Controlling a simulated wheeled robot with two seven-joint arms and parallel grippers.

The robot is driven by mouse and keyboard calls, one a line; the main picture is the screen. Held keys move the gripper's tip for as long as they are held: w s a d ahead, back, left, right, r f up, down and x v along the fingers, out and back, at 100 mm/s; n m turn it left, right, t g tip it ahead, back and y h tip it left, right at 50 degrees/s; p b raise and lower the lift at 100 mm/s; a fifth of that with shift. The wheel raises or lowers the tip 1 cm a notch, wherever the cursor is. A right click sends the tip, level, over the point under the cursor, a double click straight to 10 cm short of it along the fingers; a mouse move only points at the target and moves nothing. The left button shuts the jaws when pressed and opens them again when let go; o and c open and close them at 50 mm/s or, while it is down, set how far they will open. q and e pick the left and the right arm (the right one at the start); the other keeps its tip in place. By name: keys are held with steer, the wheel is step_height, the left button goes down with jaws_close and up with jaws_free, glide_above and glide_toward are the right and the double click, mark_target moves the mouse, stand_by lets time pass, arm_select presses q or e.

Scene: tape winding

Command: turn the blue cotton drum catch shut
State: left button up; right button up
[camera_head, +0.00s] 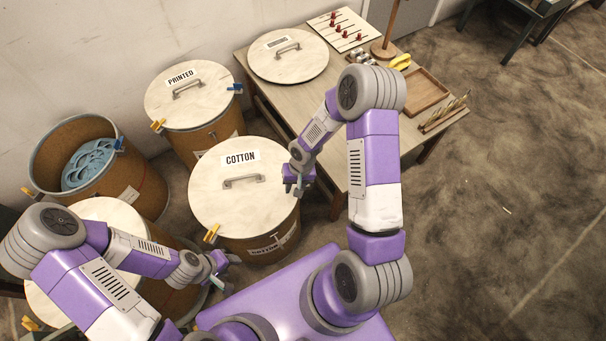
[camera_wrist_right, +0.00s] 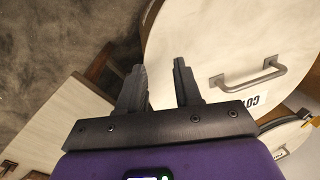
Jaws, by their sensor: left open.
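The cotton drum (camera_head: 210,203) has a pale round lid with a COTTON label and a grey handle. The lid also shows in the right wrist view (camera_wrist_right: 215,45). Its yellow catch (camera_head: 212,232) shows at the front left of the rim. I cannot make out its blue catch; the right gripper covers the right side of the rim. My right gripper (camera_head: 296,190) is at that right edge. In the right wrist view its two fingers (camera_wrist_right: 160,72) stand apart with nothing visible between them. My left gripper (camera_head: 228,263) is open, in front of the drum at lower left.
The printed drum (camera_head: 190,92) stands behind, with yellow and blue catches. An open drum (camera_head: 140,190) holding blue material is at left. Another lidded drum (camera_head: 110,215) is partly behind my left arm. A wooden table (camera_head: 335,92) with a loose lid (camera_head: 288,56) stands right of the drums.

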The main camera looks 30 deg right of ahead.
steer(key=w+d, duration=0.1)
steer(key=d, duration=0.1)
steer(key=w+d+r+h, duration=0.1)
steer(key=d, duration=0.1)
steer(key=w+d+r+m+h, duration=0.1)
steer(key=d, duration=0.1)
steer(key=shift+w+d+r, duration=0.1)
steer(key=shift+w+d, duration=0.1)
steer(key=shift+w, duration=0.15)
step_height(320, 180, down, 6)
steer(key=shift+b, duration=1.2)
steer(key=shift+f, duration=0.55)
jaws_close()
